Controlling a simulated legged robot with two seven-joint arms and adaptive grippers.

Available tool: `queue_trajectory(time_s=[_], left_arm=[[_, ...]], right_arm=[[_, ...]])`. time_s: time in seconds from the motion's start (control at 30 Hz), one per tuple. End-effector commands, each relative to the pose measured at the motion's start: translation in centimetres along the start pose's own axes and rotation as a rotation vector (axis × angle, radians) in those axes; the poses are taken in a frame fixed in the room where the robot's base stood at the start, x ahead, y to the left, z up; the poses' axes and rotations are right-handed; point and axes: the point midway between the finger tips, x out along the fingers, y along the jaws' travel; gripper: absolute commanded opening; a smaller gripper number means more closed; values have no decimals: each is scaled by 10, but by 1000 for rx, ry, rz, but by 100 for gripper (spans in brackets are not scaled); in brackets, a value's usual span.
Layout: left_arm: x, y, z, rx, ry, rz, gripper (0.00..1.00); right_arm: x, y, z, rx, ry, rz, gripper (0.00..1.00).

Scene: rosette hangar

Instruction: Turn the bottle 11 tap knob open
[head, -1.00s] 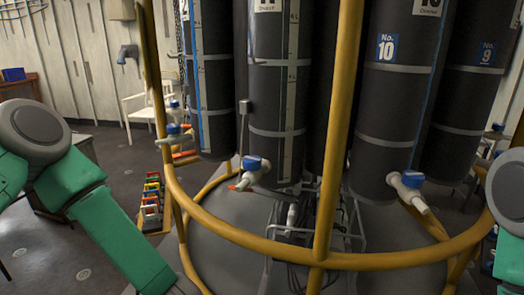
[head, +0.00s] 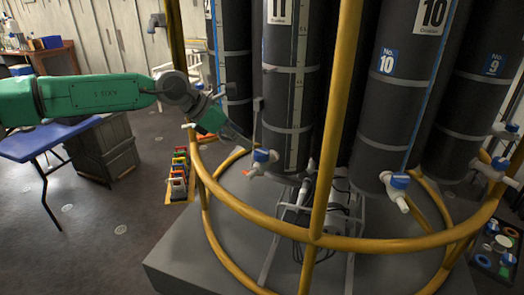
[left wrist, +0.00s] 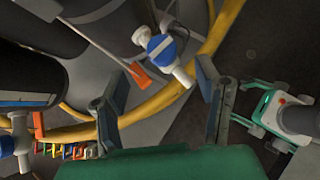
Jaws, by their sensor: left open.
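Bottle 11 (head: 285,95) is a tall dark cylinder with a white label marked 11. Its tap has a white body and a blue knob (head: 261,155) low on the bottle's front. The knob (left wrist: 160,47) also shows in the left wrist view, blue with a white stripe, with a white spout below it. My left gripper (head: 238,134) is open just left of and above the tap. In the left wrist view, its two dark fingers (left wrist: 165,75) stand apart, with the tap beyond and between their tips. No contact shows. My right gripper is not in view.
A yellow tubular rail (head: 300,236) curves in front of the bottles, with a yellow upright (head: 335,110) right of bottle 11. An orange-tipped rod (left wrist: 138,77) lies near the left finger. Bottle 10 (head: 385,110) and its tap stand to the right. A blue table (head: 50,140) is at left.

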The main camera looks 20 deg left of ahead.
Motion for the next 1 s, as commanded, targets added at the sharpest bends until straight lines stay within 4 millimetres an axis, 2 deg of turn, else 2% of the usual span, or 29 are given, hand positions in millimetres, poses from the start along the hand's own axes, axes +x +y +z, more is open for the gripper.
queue_trajectory(time_s=[0.03, 0.2, 0.4, 0.53, 0.83, 0.87, 0.9, 1.0], left_arm=[[12, -1, -1, 0, 4, -3, 58], [46, 1, -2, -2, 1, -3, 58], [74, 2, -3, -1, 0, -1, 58], [83, 1, -3, -1, -1, -1, 58], [86, 1, -2, 1, 0, 0, 58], [86, 0, -2, 1, 0, 0, 54], [86, 0, -2, 1, 0, 0, 40], [86, 1, -2, 0, 0, 0, 7]], right_arm=[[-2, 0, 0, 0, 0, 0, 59], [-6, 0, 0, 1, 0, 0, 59], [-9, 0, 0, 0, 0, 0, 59], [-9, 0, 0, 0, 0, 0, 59], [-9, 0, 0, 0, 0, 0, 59], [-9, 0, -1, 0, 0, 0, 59], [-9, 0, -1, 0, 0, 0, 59], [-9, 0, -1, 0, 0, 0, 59]])
